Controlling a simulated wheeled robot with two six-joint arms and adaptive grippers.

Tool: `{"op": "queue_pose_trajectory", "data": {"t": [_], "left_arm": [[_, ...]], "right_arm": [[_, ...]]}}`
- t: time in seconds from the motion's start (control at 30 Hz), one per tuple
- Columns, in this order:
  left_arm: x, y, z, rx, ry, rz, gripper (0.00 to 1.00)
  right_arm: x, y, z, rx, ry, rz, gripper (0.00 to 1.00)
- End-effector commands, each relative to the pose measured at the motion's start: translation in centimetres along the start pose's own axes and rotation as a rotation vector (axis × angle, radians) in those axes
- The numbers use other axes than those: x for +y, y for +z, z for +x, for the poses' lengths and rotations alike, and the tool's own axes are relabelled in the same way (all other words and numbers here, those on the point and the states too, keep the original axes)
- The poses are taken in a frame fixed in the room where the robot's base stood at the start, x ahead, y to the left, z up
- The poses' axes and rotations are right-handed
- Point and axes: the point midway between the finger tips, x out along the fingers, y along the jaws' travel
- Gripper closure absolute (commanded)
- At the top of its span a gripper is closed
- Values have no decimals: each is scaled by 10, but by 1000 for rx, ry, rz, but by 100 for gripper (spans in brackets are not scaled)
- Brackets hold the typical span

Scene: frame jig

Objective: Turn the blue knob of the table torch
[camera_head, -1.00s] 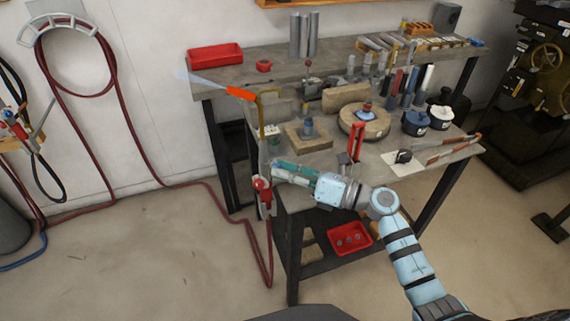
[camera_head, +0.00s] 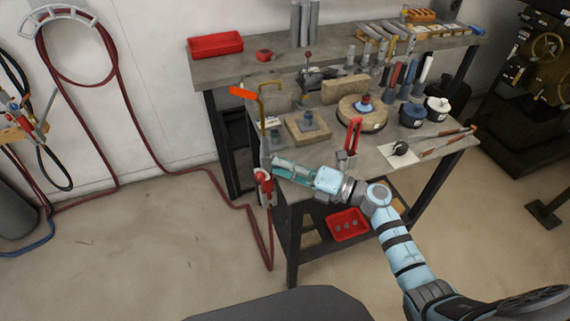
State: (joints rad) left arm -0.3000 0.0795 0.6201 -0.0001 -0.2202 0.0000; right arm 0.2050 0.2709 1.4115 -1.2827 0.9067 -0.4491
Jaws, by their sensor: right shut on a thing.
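The table torch stands at the left edge of the workbench. A red fitting (camera_head: 263,175) with a red hose sits low on the torch. My right gripper (camera_head: 277,165) reaches from the right to the torch's lower part, beside the red fitting. Its fingers are closed on a small part there. The blue knob is not clearly seen; the fingers appear to cover it. My left gripper is not in view.
The workbench (camera_head: 375,160) carries a red upright tool (camera_head: 353,135), a round wooden block (camera_head: 370,122) and blue pots (camera_head: 412,115) near my right arm. A red tray (camera_head: 348,225) sits on the lower shelf. The red hose (camera_head: 268,235) hangs to the floor. Floor left of the bench is open.

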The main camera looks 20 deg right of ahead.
Motion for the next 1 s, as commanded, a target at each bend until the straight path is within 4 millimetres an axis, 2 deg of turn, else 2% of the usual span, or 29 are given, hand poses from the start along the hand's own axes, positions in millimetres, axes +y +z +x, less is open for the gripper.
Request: {"op": "queue_pose_trajectory", "data": {"t": [0.23,0.27,0.4,0.67,0.77,0.87,1.0], "left_arm": [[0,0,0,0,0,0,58],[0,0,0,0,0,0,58],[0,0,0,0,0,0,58],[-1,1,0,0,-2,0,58],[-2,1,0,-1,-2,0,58],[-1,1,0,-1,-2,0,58],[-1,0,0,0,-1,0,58]], "right_arm": [[0,0,0,0,0,0,100],[0,0,0,0,0,0,77],[0,0,0,0,0,0,58],[0,0,0,0,0,-1,58],[-1,0,-7,0,-2,-1,58],[-2,0,-26,2,-5,-1,58],[-1,-1,-66,4,-6,-2,58]]}}
